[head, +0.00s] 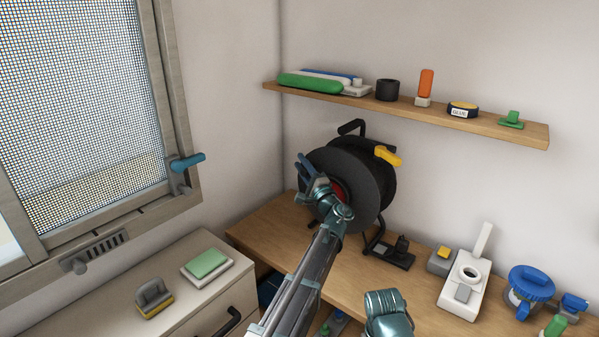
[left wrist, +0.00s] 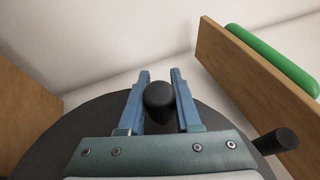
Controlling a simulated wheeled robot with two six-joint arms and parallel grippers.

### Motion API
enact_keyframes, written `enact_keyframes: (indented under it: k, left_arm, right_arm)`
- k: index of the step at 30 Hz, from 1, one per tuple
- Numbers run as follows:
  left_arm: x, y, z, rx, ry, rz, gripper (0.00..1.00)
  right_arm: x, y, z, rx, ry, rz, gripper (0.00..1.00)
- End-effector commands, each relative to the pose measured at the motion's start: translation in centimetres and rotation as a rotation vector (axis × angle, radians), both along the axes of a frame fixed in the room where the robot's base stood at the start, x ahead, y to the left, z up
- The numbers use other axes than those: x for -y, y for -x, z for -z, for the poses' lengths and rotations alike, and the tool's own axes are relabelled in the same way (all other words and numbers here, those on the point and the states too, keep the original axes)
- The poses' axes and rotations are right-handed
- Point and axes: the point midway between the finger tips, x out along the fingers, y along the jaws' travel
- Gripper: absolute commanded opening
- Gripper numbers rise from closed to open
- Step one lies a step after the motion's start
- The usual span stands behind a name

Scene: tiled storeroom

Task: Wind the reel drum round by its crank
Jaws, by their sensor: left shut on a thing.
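The black reel drum (head: 376,182) stands on the wooden worktop (head: 281,232) in a black frame, near the corner, with a little red at its hub. In the left wrist view the drum's dark round face (left wrist: 75,133) spreads below my fingers. My left gripper (head: 306,170) is in front of the drum's face, near its upper left edge. Its blue fingers are shut on a black crank knob (left wrist: 159,97), which sits between them. The crank's arm is hidden by my gripper. My right gripper does not show.
A yellow lever (head: 387,155) is at the reel's upper right. A shelf (head: 400,107) with several small items runs behind and above it. Several devices stand on the worktop to the right. A window (head: 80,110) with a blue handle is at the left.

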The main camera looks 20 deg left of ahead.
Motion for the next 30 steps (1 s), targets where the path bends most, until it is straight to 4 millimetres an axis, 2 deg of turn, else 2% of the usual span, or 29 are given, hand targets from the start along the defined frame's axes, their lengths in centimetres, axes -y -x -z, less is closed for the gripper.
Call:
enact_keyframes:
  k: [2, 6, 9, 15, 19, 30]
  left_arm:
    - [0.6, 0.3, -0.3, 0.023, -0.057, 0.001, 0.00]
    - [1.9, 0.8, -2.4, 0.037, -0.087, 0.004, 0.00]
    - [2.8, 1.1, -3.1, 0.037, -0.085, 0.005, 0.00]
    - [4.6, 1.9, -3.6, 0.082, -0.190, 0.003, 0.00]
    - [5.8, 2.4, -4.7, 0.087, -0.204, 0.005, 0.00]
    - [8.2, 3.4, -5.2, 0.088, -0.203, 0.003, 0.00]
  right_arm:
    - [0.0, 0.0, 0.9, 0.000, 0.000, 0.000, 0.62]
    - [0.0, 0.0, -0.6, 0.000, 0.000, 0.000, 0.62]
    - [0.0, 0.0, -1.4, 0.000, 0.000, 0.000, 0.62]
    - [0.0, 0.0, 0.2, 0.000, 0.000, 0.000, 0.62]
    - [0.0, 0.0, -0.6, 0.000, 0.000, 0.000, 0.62]
    - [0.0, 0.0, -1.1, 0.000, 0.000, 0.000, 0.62]
